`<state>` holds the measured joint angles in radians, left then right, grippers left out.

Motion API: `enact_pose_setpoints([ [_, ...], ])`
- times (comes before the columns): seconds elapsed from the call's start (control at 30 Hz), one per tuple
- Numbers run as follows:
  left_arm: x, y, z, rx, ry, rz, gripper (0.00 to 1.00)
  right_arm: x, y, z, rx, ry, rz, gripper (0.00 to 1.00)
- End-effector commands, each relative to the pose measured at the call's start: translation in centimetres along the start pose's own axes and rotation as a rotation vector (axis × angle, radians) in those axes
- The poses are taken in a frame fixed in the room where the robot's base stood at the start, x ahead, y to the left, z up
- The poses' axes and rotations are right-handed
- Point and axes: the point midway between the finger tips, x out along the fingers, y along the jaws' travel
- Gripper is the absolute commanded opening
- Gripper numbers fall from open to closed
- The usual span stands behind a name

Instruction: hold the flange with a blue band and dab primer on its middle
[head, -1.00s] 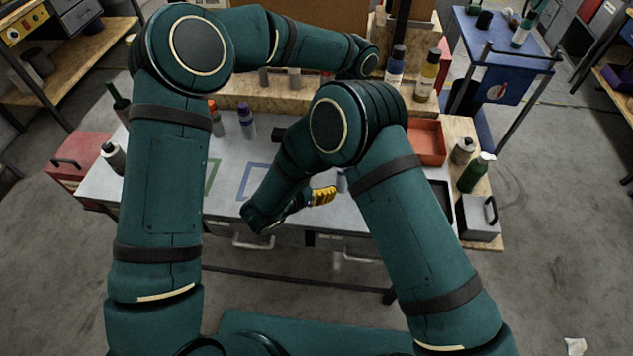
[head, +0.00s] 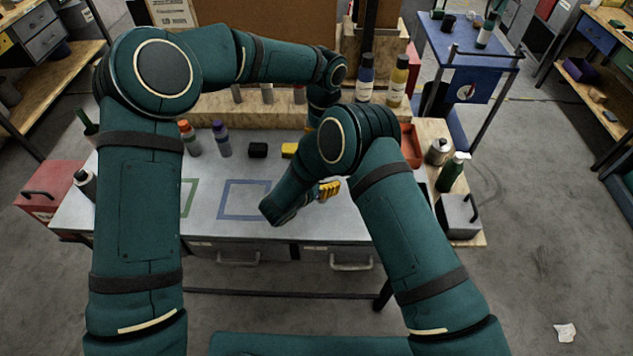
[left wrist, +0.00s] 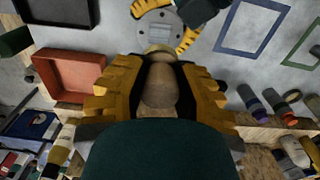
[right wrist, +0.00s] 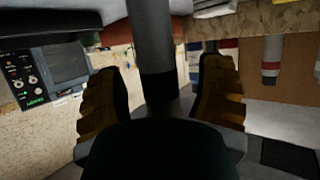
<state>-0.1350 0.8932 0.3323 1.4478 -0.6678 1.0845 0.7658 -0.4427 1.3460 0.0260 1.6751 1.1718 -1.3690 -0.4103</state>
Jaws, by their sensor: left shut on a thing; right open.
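My left gripper (left wrist: 158,92) is shut on a pale, rounded handle (left wrist: 160,85) in the left wrist view. The far end of this handle comes close to a grey disc-shaped flange (left wrist: 160,28); I cannot tell if they touch. My right gripper's yellow fingers curve around the flange there. In the head view the right gripper (head: 328,190) is over the bench's front half. In the right wrist view its fingers (right wrist: 160,95) stand open on either side of a grey stem (right wrist: 152,40), with gaps. No blue band on the flange is visible. My right arm hides much of the left gripper in the head view.
The bench carries a blue square outline (head: 245,200), a black block (head: 257,149), and bottles with purple (head: 221,138) and orange caps (head: 188,137). A red tray (head: 410,146) stands at right. A wooden shelf with bottles backs the bench.

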Motion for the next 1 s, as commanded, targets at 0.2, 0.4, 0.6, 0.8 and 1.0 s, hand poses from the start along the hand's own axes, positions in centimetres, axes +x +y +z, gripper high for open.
enact_pose_setpoints([
  [0.2, -0.01, 0.00, 0.00, 0.000, 0.000, 0.000, 0.00, 0.22, 0.01, -0.01, 0.000, 0.000, 0.000, 0.68],
  [0.4, -0.01, 0.00, 0.00, 0.000, 0.000, 0.000, 0.00, 0.20, 0.01, -0.02, 0.000, 0.001, 0.000, 0.34],
  [0.6, -0.01, 0.00, 0.00, 0.000, 0.000, 0.000, 0.00, 0.19, 0.01, -0.02, 0.000, 0.000, 0.000, 0.00],
  [0.8, -0.03, 0.03, -0.03, 0.000, 0.001, 0.000, 0.00, 0.19, 0.02, -0.01, 0.000, 0.000, 0.000, 0.00],
  [1.0, -0.03, 0.05, -0.10, 0.000, 0.001, 0.001, 0.00, 0.20, 0.03, 0.00, 0.000, 0.000, 0.000, 0.00],
])
